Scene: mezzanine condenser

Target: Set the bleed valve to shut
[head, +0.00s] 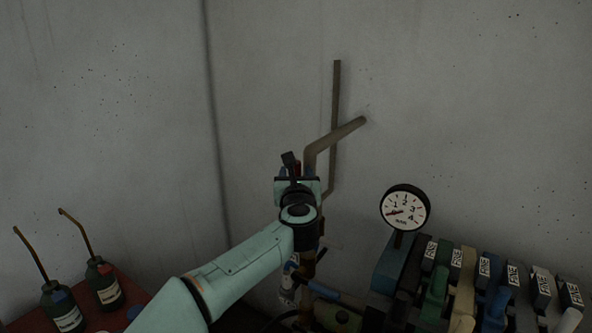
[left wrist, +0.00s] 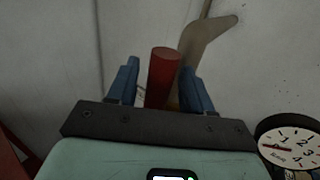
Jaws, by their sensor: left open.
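A red handle (left wrist: 163,75), which I take to be the bleed valve's, stands between my left gripper's two blue fingers in the left wrist view. In the head view the left gripper (head: 296,173) is in front of the brown pipe (head: 312,152), and only a sliver of red shows there. The valve body is hidden behind my wrist, so the handle's setting cannot be read. My right gripper is not in view.
A round dial gauge (head: 405,209) stands to the right, above a row of labelled coloured levers (head: 465,285). Two green oil cans (head: 103,284) stand on a red surface (head: 125,318) at lower left. Grey walls close off the back.

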